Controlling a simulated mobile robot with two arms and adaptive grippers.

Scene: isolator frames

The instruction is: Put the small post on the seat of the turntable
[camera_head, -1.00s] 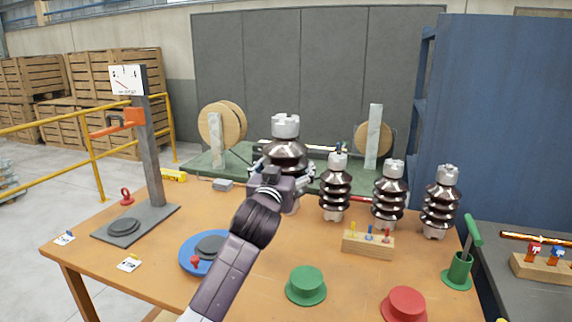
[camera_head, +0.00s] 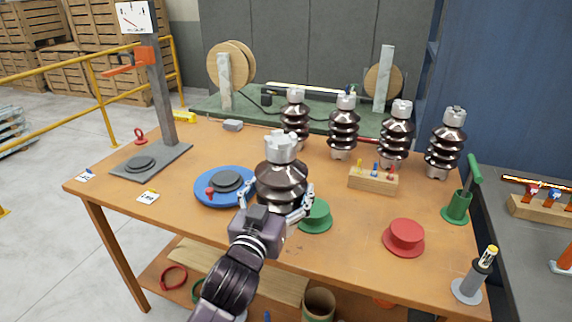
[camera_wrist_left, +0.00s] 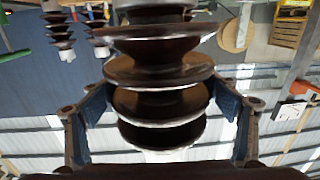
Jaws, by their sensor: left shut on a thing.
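My left gripper (camera_head: 282,208) is shut on a brown ribbed post with a pale grey cap (camera_head: 281,178) and holds it upright near the middle of the table's front part. In the left wrist view the held post (camera_wrist_left: 158,85) fills the middle, with a blue-padded finger on each side. The turntable (camera_head: 205,199) is a blue disc with a raised grey round seat (camera_head: 228,179) and a red knob (camera_head: 210,191). Its seat is empty. The held post is right of the turntable, apart from it. My right gripper is not in view.
Several similar posts (camera_head: 343,130) stand in a row behind. A green flanged cap (camera_head: 316,217) is partly hidden beside the held post. A red cap (camera_head: 404,236), a wooden peg block (camera_head: 373,180) and a dial stand (camera_head: 160,95) are on the orange table (camera_head: 345,225).

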